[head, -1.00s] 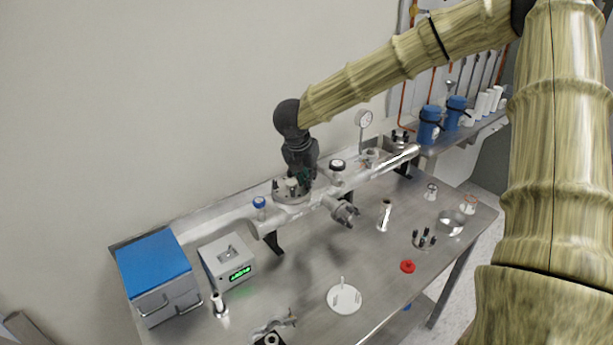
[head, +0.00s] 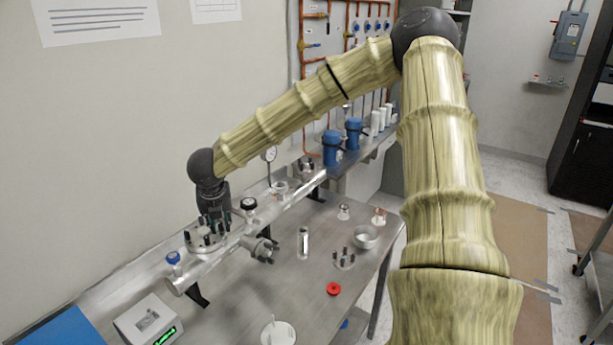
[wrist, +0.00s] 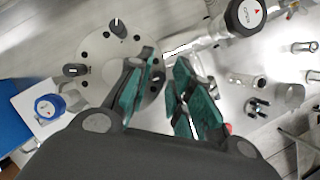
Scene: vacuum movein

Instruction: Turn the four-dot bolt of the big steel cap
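The big steel cap (head: 196,246) is a round flange lying on top of the metal tube, with several dark bolts standing around its rim. In the wrist view the cap (wrist: 97,52) shows empty holes and two dark-headed bolts, one at the top (wrist: 117,28) and one at the left (wrist: 75,70). The dots on the bolts are too small to read. My gripper (wrist: 167,75) points down over the cap's right edge. Its green-padded fingers stand apart, and I see nothing held between them. In the head view my gripper (head: 215,218) hides part of the cap.
A black-knobbed valve (head: 249,204) and a side port (head: 262,249) stand close to the cap. A blue-knobbed valve (head: 173,258) is left of it. A steel cylinder (head: 303,242), loose bolts (head: 344,258) and a red ring (head: 333,289) lie on the bench.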

